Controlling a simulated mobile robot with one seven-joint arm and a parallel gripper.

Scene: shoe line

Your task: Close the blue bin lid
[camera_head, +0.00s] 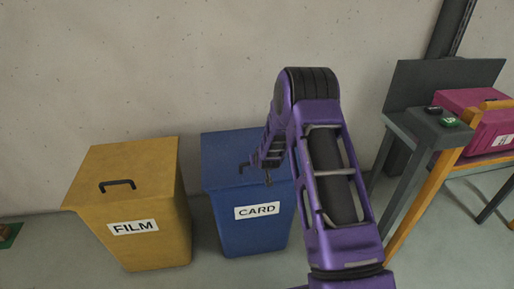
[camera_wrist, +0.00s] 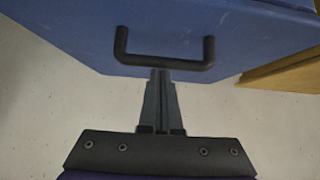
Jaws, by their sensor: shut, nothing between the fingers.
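The blue bin (camera_head: 256,234) carries a CARD label and stands against the wall. Its blue lid (camera_head: 222,149) appears to lie down across the top, but my arm hides its right part. A dark handle (camera_head: 243,167) shows on the lid. In the wrist view the blue lid (camera_wrist: 85,30) fills the top, with its black handle (camera_wrist: 165,60) near the middle. My gripper (camera_wrist: 160,76) is shut and empty, its fingertips right at the handle's bar; I cannot tell whether they touch. In the head view my gripper (camera_head: 268,180) is small and partly hidden over the bin.
A yellow bin (camera_head: 160,215) labelled FILM stands to the left, its lid down. A grey table (camera_head: 411,137) stands to the right, with a magenta box (camera_head: 470,110) beyond it. The concrete wall is close behind the bins. Bare floor shows between bin and table.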

